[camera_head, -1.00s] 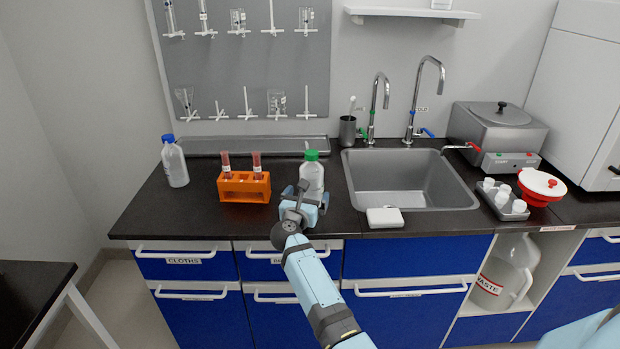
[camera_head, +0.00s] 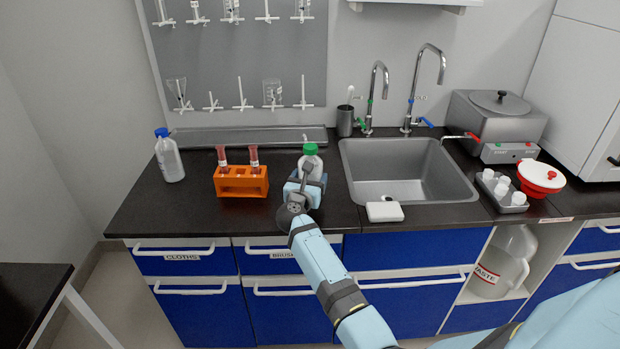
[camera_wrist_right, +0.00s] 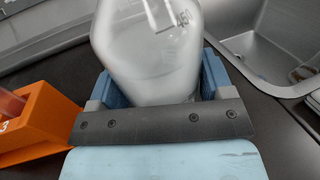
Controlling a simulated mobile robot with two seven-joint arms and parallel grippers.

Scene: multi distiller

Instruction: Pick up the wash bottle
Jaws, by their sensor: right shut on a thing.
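The wash bottle (camera_head: 312,160), whitish and translucent with a green cap and a thin spout, stands upright on the dark counter left of the sink. Its lower part is hidden behind my right gripper (camera_head: 306,184). In the right wrist view the wash bottle (camera_wrist_right: 150,50) fills the space between the blue fingers of the right gripper (camera_wrist_right: 158,88), one on each side of its body. The right gripper is shut on it. I cannot see clear space under the bottle. My left gripper is not in view.
An orange rack (camera_head: 240,187) with two red-filled tubes stands close left of the gripper. A blue-capped bottle (camera_head: 169,160) is farther left. The sink (camera_head: 400,175) and a white block (camera_head: 385,212) lie to the right. A grey tray (camera_head: 240,138) lies behind.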

